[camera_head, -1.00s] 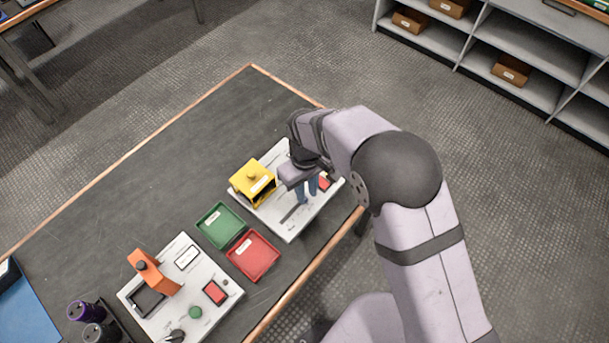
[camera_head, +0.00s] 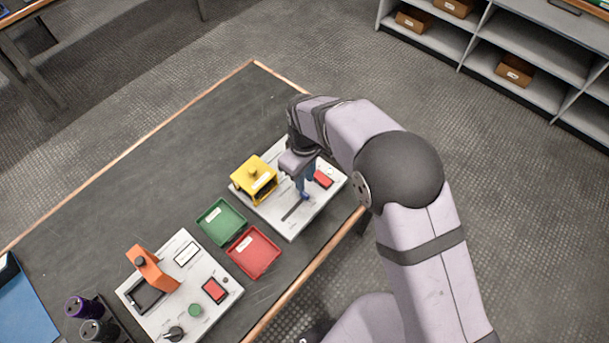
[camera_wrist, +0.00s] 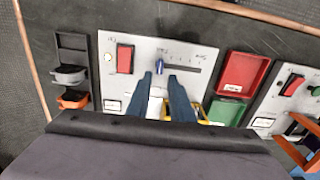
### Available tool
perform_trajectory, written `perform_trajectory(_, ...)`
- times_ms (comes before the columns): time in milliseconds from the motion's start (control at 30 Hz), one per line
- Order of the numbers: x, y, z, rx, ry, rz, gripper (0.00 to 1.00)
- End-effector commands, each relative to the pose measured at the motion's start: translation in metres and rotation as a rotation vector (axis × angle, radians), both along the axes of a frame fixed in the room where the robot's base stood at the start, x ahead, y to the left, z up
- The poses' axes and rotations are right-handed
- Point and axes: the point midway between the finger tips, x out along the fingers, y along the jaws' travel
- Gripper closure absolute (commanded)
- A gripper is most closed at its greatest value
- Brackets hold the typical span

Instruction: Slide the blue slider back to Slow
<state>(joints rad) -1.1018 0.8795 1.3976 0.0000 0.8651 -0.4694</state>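The blue slider (camera_wrist: 159,66) sits at the left end of its dark slot in the wrist view, near the label that seems to read Fast. The slot (camera_wrist: 188,70) runs right toward the label that seems to read Slow. In the head view the blue slider (camera_head: 305,197) is at the upper-right end of the slot (camera_head: 291,212). My gripper (camera_wrist: 160,75) has its two dark blue fingers apart. The slider shows between and just beyond the fingertips; I cannot tell whether they touch it. My gripper (camera_head: 303,188) is over the white panel (camera_head: 322,196).
A red rocker switch (camera_head: 323,179) and a yellow housing (camera_head: 254,180) flank the slider on the panel. Green (camera_head: 220,222) and red (camera_head: 253,252) trays lie beside it. A second panel (camera_head: 190,253) with an orange part (camera_head: 152,270) stands at lower left.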

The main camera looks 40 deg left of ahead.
Motion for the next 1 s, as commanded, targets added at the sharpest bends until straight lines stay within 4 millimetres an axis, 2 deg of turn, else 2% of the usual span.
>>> perform_trajectory(33, 0.000, 0.000, -0.008, -0.001, 0.000, 0.000, 0.80)
perform_trajectory(600, 0.000, 0.000, -0.057, 0.000, 0.000, 0.000, 0.80)
perform_trajectory(1000, 0.000, 0.000, -0.071, 0.001, -0.001, 0.000, 0.80)
